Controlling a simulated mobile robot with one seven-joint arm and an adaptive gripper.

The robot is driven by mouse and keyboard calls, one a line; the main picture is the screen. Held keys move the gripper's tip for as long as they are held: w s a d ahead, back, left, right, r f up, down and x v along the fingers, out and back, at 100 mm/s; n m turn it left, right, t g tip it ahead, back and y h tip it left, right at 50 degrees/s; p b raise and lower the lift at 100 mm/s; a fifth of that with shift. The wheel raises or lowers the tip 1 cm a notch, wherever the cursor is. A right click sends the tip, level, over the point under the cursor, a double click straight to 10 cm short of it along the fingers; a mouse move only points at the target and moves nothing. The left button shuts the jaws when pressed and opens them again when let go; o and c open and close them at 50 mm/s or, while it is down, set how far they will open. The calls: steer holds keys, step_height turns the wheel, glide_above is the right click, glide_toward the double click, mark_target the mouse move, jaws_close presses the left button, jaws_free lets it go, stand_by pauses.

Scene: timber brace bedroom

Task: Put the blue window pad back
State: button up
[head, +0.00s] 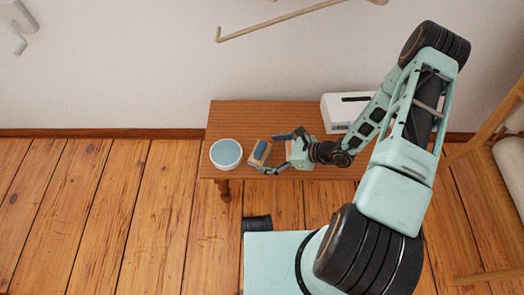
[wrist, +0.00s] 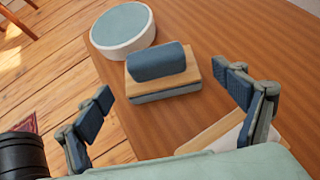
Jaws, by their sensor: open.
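The blue window pad (head: 260,152) looks like a small wooden block with a rounded blue grip on top and a grey-blue layer beneath. It lies on the wooden bench, grip up, and also shows in the wrist view (wrist: 160,62). My gripper (head: 274,154) is open at the pad's right side in the head view. In the wrist view its two fingers stand apart, with the pad ahead between them; I see no grip on it. A round white dish (head: 226,154) with a grey-blue top stands just left of the pad; it shows behind it in the wrist view (wrist: 122,28).
The bench (head: 235,118) stands against the white wall. A white box (head: 338,113) with a dark slot is at its back right. A pale wood-edged item (wrist: 225,128) lies partly hidden by my gripper. A wooden chair (head: 490,135) is at the right; floor at left is clear.

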steer(key=p+v, duration=0.1)
steer(key=v, duration=0.7)
steer(key=shift+s+p, duration=0.1)
steer(key=shift+p, duration=0.2)
